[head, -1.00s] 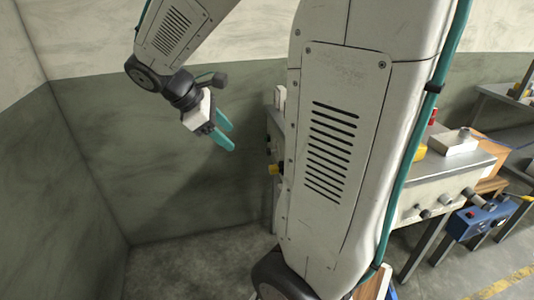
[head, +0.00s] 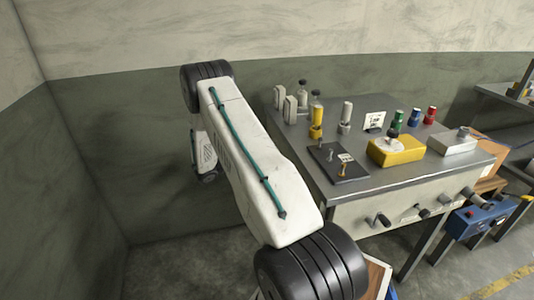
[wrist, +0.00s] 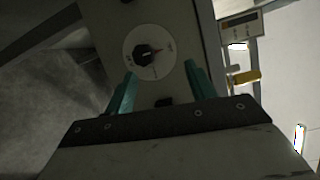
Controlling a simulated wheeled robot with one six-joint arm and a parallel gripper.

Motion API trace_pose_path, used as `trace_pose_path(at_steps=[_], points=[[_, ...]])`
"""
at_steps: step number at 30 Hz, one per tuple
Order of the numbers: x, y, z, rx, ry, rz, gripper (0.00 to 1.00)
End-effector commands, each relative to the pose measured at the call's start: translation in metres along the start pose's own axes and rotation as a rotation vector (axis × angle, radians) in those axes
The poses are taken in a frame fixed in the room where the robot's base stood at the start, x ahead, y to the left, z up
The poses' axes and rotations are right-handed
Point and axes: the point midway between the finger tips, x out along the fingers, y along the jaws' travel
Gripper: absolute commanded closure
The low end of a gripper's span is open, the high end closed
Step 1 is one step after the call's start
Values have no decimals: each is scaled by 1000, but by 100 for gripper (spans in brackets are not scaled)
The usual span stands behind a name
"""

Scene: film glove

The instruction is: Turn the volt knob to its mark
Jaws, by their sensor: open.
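The pointer is turned to the picture's right. Small marks ring the dial, too small to read. My gripper (wrist: 160,70) is open, its teal fingers apart and empty. The knob lies just beyond the fingertips in the picture, between their lines and nearer the left finger. I cannot tell the remaining distance. In the head view the gripper is not visible, and I cannot tell which control there is this knob.
The grey bench (head: 365,188) holds a yellow box (head: 398,153), a dark switch plate (head: 338,165), a pale box (head: 455,141) and several bottles and cylinders. Knobs (head: 379,220) stick out of its front. A blue box (head: 470,221) is at the right. Floor at the left is clear.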

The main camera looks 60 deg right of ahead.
Motion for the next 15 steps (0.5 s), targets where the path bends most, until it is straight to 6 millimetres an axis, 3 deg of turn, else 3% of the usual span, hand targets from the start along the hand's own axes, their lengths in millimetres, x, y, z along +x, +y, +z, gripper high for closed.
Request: trace_pose_path(at_steps=[1, 4, 8, 15], points=[[5, 14, -1, -43, -13, -9, 45], [10, 26, 0, -96, -33, -22, 45], [21, 31, 0, -117, -40, -27, 45], [58, 29, 1, -115, -39, -27, 45]])
